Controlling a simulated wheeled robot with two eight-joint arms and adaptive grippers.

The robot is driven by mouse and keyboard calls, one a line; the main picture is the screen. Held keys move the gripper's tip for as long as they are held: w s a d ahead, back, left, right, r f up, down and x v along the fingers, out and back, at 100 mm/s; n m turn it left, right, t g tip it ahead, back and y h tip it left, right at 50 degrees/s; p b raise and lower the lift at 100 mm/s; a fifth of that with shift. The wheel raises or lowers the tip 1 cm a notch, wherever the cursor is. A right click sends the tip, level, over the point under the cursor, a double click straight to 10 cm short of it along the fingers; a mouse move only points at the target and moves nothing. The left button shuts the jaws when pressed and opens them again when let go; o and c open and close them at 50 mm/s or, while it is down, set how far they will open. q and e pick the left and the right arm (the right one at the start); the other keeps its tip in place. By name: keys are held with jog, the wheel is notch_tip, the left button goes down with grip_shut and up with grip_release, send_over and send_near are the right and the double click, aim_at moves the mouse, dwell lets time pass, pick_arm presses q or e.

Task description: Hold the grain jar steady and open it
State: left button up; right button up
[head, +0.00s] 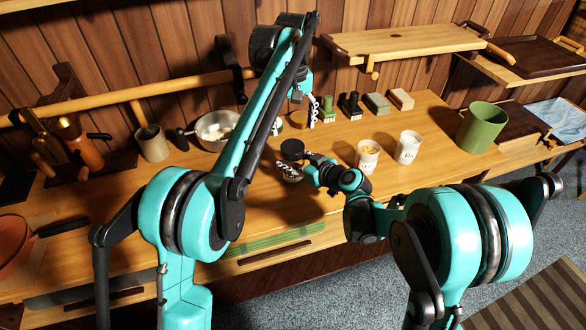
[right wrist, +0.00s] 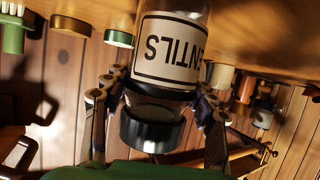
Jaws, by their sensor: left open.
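The grain jar shows in the right wrist view as a clear jar (right wrist: 195,18) with a white label reading part of "LENTILS", upside down in the picture. Its black lid (right wrist: 152,132) is on. In the head view the round black lid (head: 291,149) shows on the table's middle; the jar's body is mostly hidden. My right gripper (head: 299,164) is low beside the jar, and in the right wrist view its fingers (right wrist: 158,105) lie on both sides of it. Whether they press on the glass I cannot tell. My left gripper (head: 296,121) is open and empty, behind the jar.
A metal bowl (head: 214,144) is at left, a green pot (head: 482,127) at right. The table (head: 440,120) has free room between.

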aim_at(293, 146)
grip_shut()
pick_arm(q)
jog(key=m, duration=0.3)
jog(key=shift+m, duration=0.4)
jog(key=m, duration=1.8)
jog(key=shift+m, duration=0.3)
jog(key=m, duration=0.4)
jog(key=shift+m, duration=0.4)
jog(key=m, duration=0.4)
jog(key=shift+w+a, duration=0.1)
jog(key=m, duration=0.4)
jog(key=shift+f+m, duration=0.3)
jog(key=shift+m, duration=0.1)
notch_tip(293, 146, down, 7)
jog(key=shift+f, duration=0.2)
